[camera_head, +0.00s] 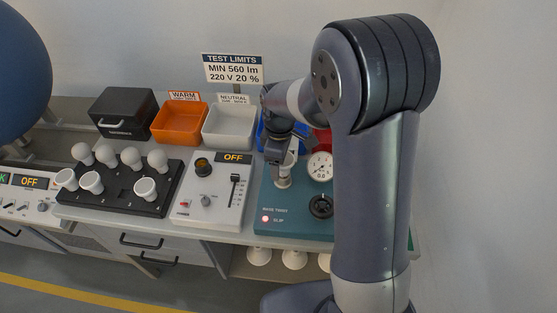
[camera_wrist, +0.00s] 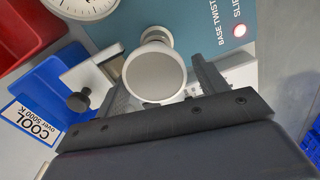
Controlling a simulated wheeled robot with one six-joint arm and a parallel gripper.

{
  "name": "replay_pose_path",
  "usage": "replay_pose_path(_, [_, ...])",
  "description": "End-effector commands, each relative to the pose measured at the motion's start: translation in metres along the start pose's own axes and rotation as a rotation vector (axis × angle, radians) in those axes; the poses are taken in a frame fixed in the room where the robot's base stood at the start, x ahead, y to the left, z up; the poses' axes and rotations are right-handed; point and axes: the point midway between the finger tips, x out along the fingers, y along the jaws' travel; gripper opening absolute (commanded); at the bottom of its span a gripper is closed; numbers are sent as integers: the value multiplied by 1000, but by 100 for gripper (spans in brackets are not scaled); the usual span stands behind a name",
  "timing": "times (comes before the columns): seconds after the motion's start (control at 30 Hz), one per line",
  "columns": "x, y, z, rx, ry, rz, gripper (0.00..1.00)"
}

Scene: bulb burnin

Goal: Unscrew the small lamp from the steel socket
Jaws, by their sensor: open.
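The small lamp (camera_wrist: 155,75) shows in the wrist view as a white reflector bulb with a round grey face pointing at the camera. Its base runs back toward the teal panel; the steel socket is mostly hidden behind it. In the head view a pale lamp (camera_head: 284,174) stands on the teal twist station (camera_head: 290,225), partly covered by my gripper (camera_head: 279,150). In the wrist view my gripper (camera_wrist: 162,80) is open, with one finger on each side of the lamp. A gap seems to show on both sides; contact cannot be judged.
A dial gauge (camera_head: 320,166), a black knob (camera_head: 321,206) and a lit red SLIP light (camera_head: 265,218) are on the station. Blue (camera_wrist: 45,100) and red (camera_wrist: 25,40) bins and a clamp-like bracket (camera_wrist: 88,85) lie close by. A bulb rack (camera_head: 112,185) stands left.

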Motion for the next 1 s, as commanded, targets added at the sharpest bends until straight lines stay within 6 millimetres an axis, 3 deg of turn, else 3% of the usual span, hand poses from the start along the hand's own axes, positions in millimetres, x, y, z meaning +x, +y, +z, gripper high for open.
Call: replay_pose_path(1.0, [0,13,6,1167,0,0,68])
